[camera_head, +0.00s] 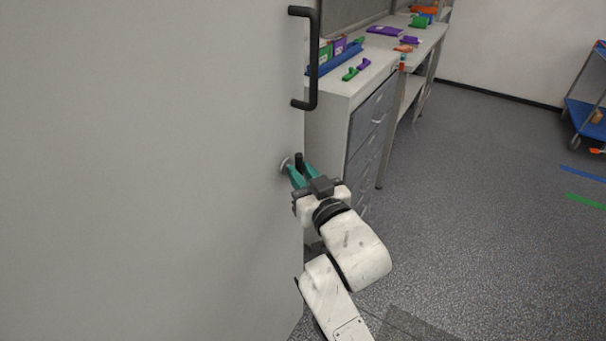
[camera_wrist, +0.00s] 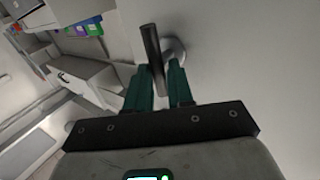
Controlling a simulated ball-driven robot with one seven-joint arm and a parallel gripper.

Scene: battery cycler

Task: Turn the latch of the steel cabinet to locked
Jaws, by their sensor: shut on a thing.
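The steel cabinet (camera_head: 150,150) fills the left of the head view as a large flat grey door. Its latch (camera_head: 299,160) is a dark bar on a pale round base, below the black door handle (camera_head: 316,60). My gripper (camera_head: 300,176) has its teal fingers closed around the latch bar. In the wrist view the dark latch (camera_wrist: 153,55) passes between the fingertips of my gripper (camera_wrist: 163,88), and its round base (camera_wrist: 176,50) sits on the door. The part of the bar between the fingers is partly hidden.
A drawer unit (camera_head: 365,125) stands just right of the door edge, with green and purple parts on top. A workbench (camera_head: 420,35) runs behind it. A blue cart (camera_head: 588,112) stands far right.

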